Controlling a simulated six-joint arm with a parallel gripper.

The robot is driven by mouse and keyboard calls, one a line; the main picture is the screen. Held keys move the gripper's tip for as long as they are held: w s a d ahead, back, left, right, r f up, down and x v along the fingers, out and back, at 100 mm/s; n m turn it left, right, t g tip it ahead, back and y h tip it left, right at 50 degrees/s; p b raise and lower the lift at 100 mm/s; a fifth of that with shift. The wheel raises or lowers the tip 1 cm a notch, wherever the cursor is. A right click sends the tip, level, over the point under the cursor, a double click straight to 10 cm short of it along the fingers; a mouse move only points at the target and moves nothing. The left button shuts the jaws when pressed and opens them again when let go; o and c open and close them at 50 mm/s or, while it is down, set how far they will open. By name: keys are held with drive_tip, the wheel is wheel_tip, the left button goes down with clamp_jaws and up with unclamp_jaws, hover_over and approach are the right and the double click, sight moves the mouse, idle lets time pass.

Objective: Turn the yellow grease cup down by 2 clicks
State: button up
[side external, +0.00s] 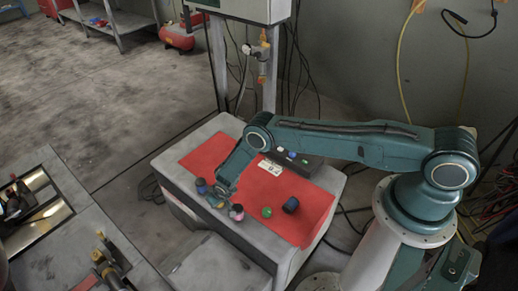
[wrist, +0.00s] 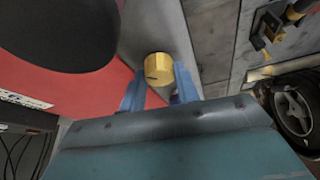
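The yellow grease cup (wrist: 158,68) shows in the wrist view as a short round cap with a dark mark on its face. It lies between the tips of my gripper's two blue fingers (wrist: 160,85). The fingers are apart, one on each side of the cup, with a thin gap at the left finger; I cannot tell if the right one touches.
A green knob (side external: 267,212) and a dark blue cylinder (side external: 291,204) stand to the right. A black button box (side external: 308,165) and a white label (side external: 270,168) lie behind.

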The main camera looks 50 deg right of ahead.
drive_tip(key=shift+m, duration=0.4)
drive_tip(key=shift+c, duration=0.3)
drive_tip(key=m+h, duration=0.1)
drive_tip(key=m, duration=0.1)
drive_tip(key=m+g, duration=0.1)
drive_tip(key=m, duration=0.1)
drive_tip(key=shift+w+a+h, duration=0.1)
drive_tip(key=shift+a+h, duration=0.05)
drive_tip(key=shift+h, duration=0.25)
drive_tip(key=m+g+h, duration=0.1)
drive_tip(key=m, duration=0.4)
drive_tip(key=shift+w, duration=0.15)
drive_tip(key=shift+m+g, duration=0.4)
drive_tip(key=shift+m, duration=0.1)
drive_tip(key=o, duration=1)
drive_tip(key=shift+c, duration=0.2)
drive_tip(key=shift+a+r, duration=0.15)
drive_tip(key=v, duration=1.3)
drive_tip(key=shift+r, duration=0.2)
